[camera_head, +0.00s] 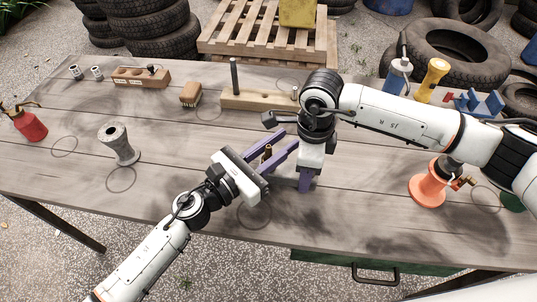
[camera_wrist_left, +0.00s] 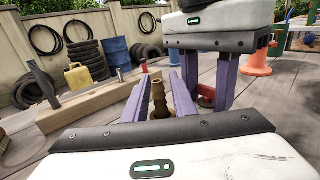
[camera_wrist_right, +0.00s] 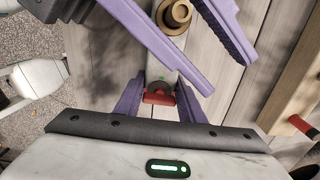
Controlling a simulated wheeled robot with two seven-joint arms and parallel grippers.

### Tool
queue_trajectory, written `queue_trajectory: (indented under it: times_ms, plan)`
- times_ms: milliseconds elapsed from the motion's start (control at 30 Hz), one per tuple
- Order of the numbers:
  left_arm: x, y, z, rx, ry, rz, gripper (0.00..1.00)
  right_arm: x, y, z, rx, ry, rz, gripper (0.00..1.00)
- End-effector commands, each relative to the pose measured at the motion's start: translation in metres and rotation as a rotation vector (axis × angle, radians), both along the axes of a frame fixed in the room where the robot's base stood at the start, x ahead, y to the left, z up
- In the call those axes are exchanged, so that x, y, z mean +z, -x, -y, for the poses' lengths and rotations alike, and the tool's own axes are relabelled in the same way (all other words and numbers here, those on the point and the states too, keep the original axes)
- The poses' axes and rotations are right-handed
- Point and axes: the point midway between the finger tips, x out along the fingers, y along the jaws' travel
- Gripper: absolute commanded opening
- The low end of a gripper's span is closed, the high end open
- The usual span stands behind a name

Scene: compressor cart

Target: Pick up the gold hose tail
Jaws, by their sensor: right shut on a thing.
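The gold hose tail (camera_head: 267,152) stands upright, ribbed and brassy, between the two purple fingers of my left gripper (camera_head: 290,139). In the left wrist view the hose tail (camera_wrist_left: 158,100) shows between the fingers, with gaps beside it, so this gripper looks open around it. In the right wrist view its round gold end (camera_wrist_right: 177,12) shows near a left finger, over a pale grey piece. My right gripper (camera_head: 305,182) points down just right of the left fingers. It is shut on a small red-ended piece (camera_wrist_right: 158,98), mostly hidden in the head view.
The wooden table (camera_head: 180,190) holds a wooden block with a dark post (camera_head: 255,100), a brush (camera_head: 190,95), a grey spool-shaped stand (camera_head: 118,142), a red can (camera_head: 28,124) and an orange stand (camera_head: 428,190). The front left tabletop is clear. My two grippers are very close together.

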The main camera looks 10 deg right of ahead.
Motion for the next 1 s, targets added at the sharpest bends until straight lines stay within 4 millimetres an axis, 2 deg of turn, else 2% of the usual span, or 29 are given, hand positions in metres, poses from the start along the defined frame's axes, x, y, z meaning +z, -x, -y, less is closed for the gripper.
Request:
queue_trajectory:
  times_ms: [33, 133, 467, 900, 1000]
  plan:
    - [0.000, 0.000, 0.000, 0.000, 0.000, 0.000, 0.15, 0.001, -0.001, 0.000, 0.000, -0.002, 0.002, 0.04]
    - [0.000, 0.000, 0.000, 0.000, 0.000, 0.000, 0.00, 0.001, -0.001, 0.000, 0.000, -0.002, 0.002, 0.04]
    - [0.002, 0.000, 0.000, -0.001, 0.000, 0.001, 0.00, 0.001, -0.001, 0.000, 0.000, -0.002, 0.002, 0.04]
    - [0.038, 0.000, -0.001, -0.003, -0.003, 0.007, 0.00, 0.001, 0.000, 0.000, 0.000, -0.002, 0.002, 0.04]
    - [0.034, 0.012, -0.016, 0.001, 0.002, -0.004, 0.00, 0.001, 0.000, 0.000, 0.000, -0.002, 0.002, 0.04]
